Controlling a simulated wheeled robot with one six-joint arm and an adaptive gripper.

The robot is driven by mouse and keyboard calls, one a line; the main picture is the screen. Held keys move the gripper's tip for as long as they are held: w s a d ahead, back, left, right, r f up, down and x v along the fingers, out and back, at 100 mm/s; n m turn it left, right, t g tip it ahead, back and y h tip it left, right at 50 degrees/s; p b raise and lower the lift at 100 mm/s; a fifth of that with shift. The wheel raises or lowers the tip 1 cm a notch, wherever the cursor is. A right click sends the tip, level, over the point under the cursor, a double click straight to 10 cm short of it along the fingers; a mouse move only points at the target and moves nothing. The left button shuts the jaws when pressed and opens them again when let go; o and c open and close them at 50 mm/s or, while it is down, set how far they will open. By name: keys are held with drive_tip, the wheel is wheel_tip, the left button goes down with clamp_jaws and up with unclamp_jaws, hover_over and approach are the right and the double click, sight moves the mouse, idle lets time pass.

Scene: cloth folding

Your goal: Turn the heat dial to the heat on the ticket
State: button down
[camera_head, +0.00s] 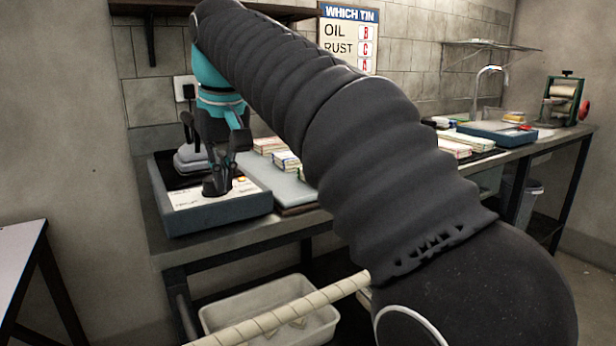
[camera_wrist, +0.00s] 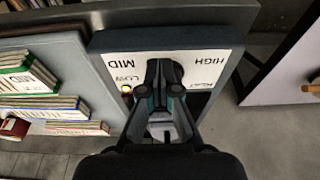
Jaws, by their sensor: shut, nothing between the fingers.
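The heat panel (camera_wrist: 188,57) is a white plate on the front of a blue-grey press base; in the wrist view it reads MID, HIGH and LOW upside down. The same panel (camera_head: 185,198) shows in the head view. My gripper (camera_wrist: 165,70) is shut and empty, its fingertips over the middle of the panel. It also shows in the head view (camera_head: 218,186), pointing down at the panel. The fingers hide the dial, so its setting and whether they touch it cannot be told. A small orange light (camera_wrist: 127,89) glows beside LOW. I cannot make out a heat ticket.
The press (camera_head: 192,152) stands behind my gripper on the workbench (camera_head: 200,243). Stacked bundles (camera_head: 285,160) lie to its right. A wall sign (camera_head: 348,38) headed WHICH TIN hangs behind. A pale bin (camera_head: 240,318) sits below. A separate table (camera_head: 20,245) is at left.

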drive_tip(key=shift+s+a+p, duration=0.25)
drive_tip(key=shift+a+p, duration=0.05)
drive_tip(key=shift+p, duration=0.3)
drive_tip(key=shift+s+a, duration=0.15)
drive_tip(key=shift+a, duration=0.15)
drive_tip(key=shift+a, duration=0.15)
drive_tip(key=shift+s, duration=0.2)
drive_tip(key=shift+s, duration=0.2)
drive_tip(key=w+v, duration=0.1)
drive_tip(key=v, duration=0.4)
drive_tip(key=shift+a+r, duration=0.2)
drive_tip(key=shift+r, duration=0.35)
